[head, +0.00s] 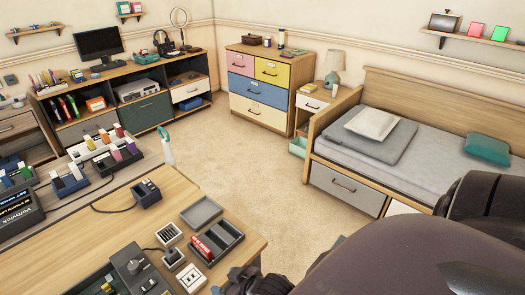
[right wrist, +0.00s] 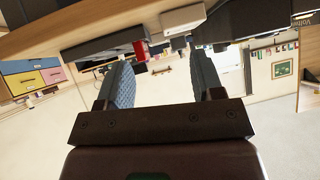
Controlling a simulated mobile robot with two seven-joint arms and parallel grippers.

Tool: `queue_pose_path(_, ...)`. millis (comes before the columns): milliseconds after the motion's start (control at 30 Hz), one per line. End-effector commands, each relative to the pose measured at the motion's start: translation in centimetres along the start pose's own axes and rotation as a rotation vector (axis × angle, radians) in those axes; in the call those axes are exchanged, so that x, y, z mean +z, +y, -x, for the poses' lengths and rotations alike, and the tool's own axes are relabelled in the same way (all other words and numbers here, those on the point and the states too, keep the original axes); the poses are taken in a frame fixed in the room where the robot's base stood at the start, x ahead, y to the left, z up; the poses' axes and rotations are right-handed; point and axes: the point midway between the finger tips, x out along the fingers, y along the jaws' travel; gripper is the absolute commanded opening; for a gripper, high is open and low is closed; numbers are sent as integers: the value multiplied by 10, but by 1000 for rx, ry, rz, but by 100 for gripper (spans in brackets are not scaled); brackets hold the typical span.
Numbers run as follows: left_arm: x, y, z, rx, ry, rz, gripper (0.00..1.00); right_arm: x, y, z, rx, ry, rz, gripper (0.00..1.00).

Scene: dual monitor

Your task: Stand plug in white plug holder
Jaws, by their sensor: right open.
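Two small white blocks stand near the front right of the wooden desk (head: 75,250). One has a dark grid top (head: 169,233); the other, nearer me, has dark openings (head: 191,278). I cannot tell for sure which is the white plug holder. A small dark piece with a pale top (head: 173,257), which may be the plug, sits between them; a dark cord runs near it. My right gripper (head: 236,281) is at the desk's front right edge, right of the nearer white block. In the right wrist view its two blue-grey fingers (right wrist: 162,70) are apart with nothing between them.
A dark divided tray (head: 228,241) with a red item (head: 202,248) lies right of the blocks, with a grey tray (head: 201,212) behind. A black box with a knob (head: 132,265) is to the left. Bare wood shows around a black device (head: 146,194).

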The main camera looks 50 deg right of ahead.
Motion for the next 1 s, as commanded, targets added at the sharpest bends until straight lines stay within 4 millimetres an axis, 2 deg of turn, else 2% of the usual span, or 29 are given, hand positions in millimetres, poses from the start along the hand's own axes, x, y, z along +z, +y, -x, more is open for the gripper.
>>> queue_pose_path(33,0,0,0,0,0,0,43,14,10,13,39,13,12,61)
queue_pose_path(100,0,0,0,0,0,0,43,28,23,27,87,35,43,61)
queue_pose_path(300,-1,0,0,0,1,0,43,49,44,54,168,65,108,61)
queue_pose_path(1000,-5,0,-3,2,10,-1,43,51,46,58,178,69,120,61)
